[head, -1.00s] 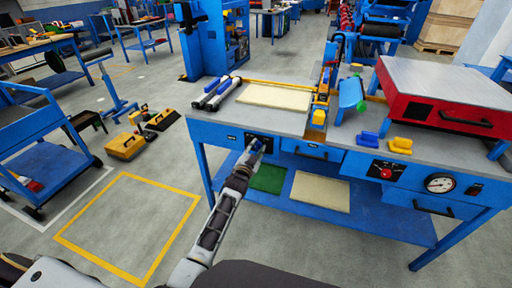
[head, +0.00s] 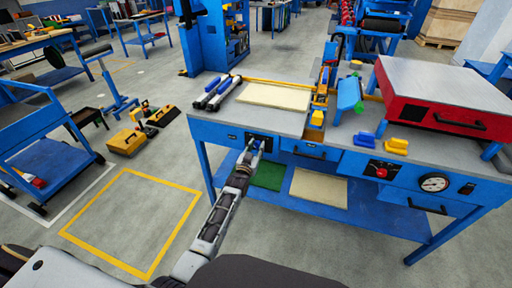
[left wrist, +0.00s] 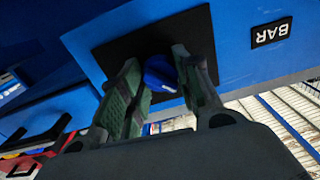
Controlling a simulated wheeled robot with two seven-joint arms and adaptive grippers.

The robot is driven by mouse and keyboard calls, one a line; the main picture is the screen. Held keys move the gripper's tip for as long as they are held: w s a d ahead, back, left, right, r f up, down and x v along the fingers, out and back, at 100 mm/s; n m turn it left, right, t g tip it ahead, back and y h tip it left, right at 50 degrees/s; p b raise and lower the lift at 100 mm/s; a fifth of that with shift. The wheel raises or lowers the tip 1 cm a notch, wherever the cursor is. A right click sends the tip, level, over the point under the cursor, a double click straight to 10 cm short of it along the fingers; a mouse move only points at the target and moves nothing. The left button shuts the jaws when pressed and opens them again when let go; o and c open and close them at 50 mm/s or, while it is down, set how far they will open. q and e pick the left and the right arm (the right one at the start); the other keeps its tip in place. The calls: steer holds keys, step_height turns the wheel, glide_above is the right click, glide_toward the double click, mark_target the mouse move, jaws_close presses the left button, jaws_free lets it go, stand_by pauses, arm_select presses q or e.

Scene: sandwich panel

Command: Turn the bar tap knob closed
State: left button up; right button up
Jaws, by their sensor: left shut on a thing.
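The blue bar tap knob (left wrist: 160,75) sits on a black plate (left wrist: 115,48) on the bench's blue front panel, beside a black "BAR" label (left wrist: 271,32). My left gripper (left wrist: 160,84) has one finger on each side of the knob and is shut on it in the left wrist view. In the head view my left gripper (head: 255,146) reaches up to the black plate on the bench front. There the knob is mostly hidden by the fingers. My right gripper is not in view.
The bench top (head: 290,120) holds a pale panel (head: 274,96), rollers (head: 217,92) and a red press (head: 445,100). A gauge (head: 434,183) and a red button (head: 381,172) are farther right on the front. The floor at left has a yellow outlined square.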

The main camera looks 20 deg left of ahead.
arm_select(q)
steer(key=shift+n, duration=0.4)
steer(key=shift+f, duration=0.1)
steer(key=o, duration=1.1)
steer(key=shift+c, duration=0.2)
steer(key=shift+s, duration=0.15)
steer(key=s, duration=1.1)
steer(key=shift+s+a, duration=0.2)
steer(key=shift+s, duration=0.15)
